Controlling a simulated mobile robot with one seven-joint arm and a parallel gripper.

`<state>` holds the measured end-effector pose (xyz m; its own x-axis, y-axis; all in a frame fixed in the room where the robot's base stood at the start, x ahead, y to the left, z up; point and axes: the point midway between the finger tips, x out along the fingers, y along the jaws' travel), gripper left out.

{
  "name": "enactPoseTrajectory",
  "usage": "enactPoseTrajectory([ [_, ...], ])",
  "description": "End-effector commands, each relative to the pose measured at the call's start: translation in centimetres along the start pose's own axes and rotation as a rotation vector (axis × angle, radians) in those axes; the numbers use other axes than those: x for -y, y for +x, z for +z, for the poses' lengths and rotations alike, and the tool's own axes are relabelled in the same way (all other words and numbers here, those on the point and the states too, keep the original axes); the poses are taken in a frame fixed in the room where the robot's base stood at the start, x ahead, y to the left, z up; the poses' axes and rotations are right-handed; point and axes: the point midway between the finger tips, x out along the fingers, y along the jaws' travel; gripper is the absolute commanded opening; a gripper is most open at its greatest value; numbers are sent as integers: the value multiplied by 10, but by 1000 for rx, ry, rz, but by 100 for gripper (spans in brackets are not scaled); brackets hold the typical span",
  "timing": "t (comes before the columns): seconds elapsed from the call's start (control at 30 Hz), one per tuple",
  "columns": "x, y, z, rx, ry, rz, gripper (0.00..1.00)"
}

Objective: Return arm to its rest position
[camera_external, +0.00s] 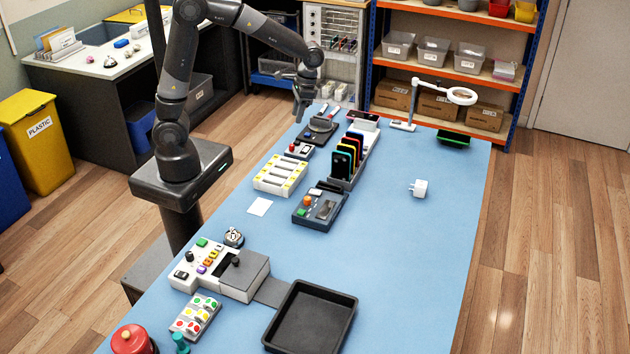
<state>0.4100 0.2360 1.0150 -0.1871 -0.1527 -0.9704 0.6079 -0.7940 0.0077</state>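My gripper (299,112) hangs pointing down at the end of my arm, near the far left edge of the blue table (410,260). It is small and dark here, and I cannot tell whether its fingers are apart or together. No object shows clearly in it. My arm is bent, with its elbow raised and the forearm reaching to the right over the table's far end. A dark device (322,126) lies on the table just below and right of my gripper.
A rack of phones (346,160), a white charger-like block (420,188), a white battery tray (280,175), a control box (220,270) and a black tray (311,318) stand on the table. A magnifier lamp (460,96) stands at the far end. The table's right side is mostly clear.

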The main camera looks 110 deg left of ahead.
Motion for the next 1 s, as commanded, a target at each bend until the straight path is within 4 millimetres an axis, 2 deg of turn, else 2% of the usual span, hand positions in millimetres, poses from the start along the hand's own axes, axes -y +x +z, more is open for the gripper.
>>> enactPoseTrajectory([
  [0.47, 48, 38, -38, 135, -117, 31, 39],
  [0.57, 53, 57, -40, 156, -131, 35, 39],
  [1.0, 48, 144, -26, 154, -113, 29, 39],
])
